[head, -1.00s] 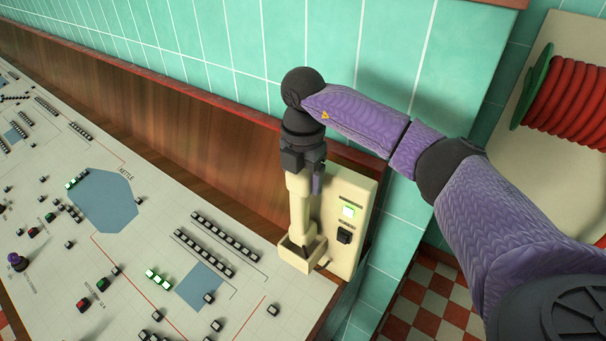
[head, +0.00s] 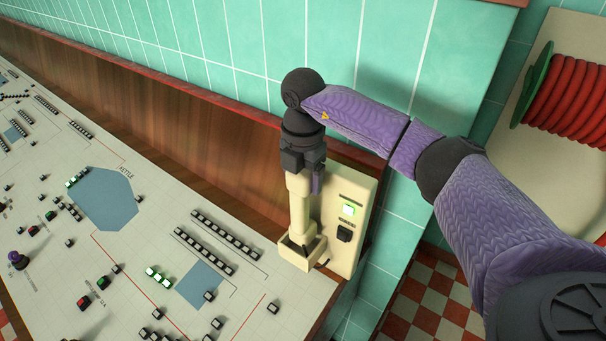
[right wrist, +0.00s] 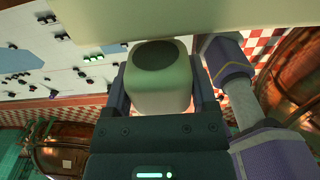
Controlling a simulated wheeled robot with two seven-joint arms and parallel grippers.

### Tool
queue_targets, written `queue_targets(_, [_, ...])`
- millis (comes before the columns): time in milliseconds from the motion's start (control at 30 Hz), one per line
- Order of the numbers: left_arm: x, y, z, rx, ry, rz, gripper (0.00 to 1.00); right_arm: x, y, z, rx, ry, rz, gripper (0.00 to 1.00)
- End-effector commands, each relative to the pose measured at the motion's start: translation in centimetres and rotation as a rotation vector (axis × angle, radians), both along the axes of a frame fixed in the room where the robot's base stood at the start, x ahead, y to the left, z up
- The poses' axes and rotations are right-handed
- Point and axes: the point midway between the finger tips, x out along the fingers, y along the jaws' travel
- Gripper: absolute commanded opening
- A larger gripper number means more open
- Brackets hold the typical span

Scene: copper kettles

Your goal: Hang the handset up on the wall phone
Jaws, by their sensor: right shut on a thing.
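The cream wall phone (head: 360,205) is at the end of the console, with a lit green square and a dark switch on its face. A box-like cradle (head: 318,252) sticks out at its lower left. The cream handset (head: 299,205) stands almost upright, its lower end at the cradle's opening; I cannot tell whether it rests inside. My right gripper (head: 303,178) is shut on the handset's upper part from above. In the right wrist view the handset's end (right wrist: 158,98), with a dark round face, sits between the two fingers. My left gripper is not in view.
The console desk (head: 140,255) with several buttons and lamps spreads to the left. A wooden panel (head: 150,120) and green tiled wall (head: 230,40) rise behind. A red hose reel (head: 570,100) is at the right.

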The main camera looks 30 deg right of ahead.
Motion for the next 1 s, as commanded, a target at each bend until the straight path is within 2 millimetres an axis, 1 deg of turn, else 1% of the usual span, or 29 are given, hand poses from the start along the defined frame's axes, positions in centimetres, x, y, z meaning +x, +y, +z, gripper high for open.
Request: queue_targets(1000, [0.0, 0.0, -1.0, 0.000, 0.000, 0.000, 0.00, 0.0, 0.0, -1.6, 0.000, 0.001, 0.000, 0.00])
